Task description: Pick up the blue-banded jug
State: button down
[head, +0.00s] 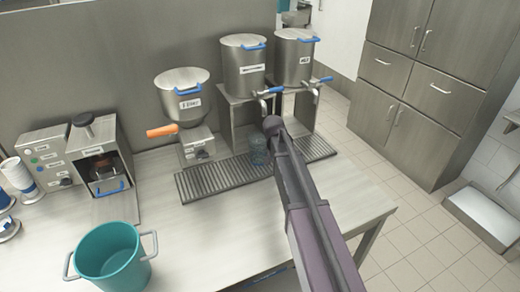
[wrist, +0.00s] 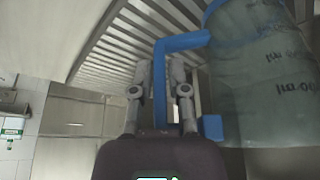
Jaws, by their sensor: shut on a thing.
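The jug (wrist: 262,75) is clear with printed volume marks, a blue handle (wrist: 182,43) and a blue edge at its top. It fills the right of the wrist view. In the head view the jug (head: 258,151) is small, at the drip grate (head: 203,181), partly hidden by my arm. My gripper (wrist: 160,85) is shut on the blue handle, one finger on each side of its upright part. The jug looks upright; I cannot tell whether its base touches the grate. My fingertips are hidden in the head view.
Two steel urns (head: 243,68) (head: 294,60) with blue-handled taps stand behind the jug. A steel hopper (head: 182,98) with an orange handle is to the left. A teal bucket (head: 108,255) stands at the front left. The counter front (head: 210,235) is clear.

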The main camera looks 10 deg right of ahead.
jog(key=shift+r, duration=0.15)
notch_tip(320, 180, up, 3)
jog(key=p, duration=0.3)
jog(key=shift+r+p, duration=0.1)
jog(key=shift+p, duration=0.25)
jog(key=s+a+r+p, duration=0.1)
jog(key=s, duration=1.5)
jog(key=shift+a+r, duration=0.15)
jog(key=shift+r, duration=0.05)
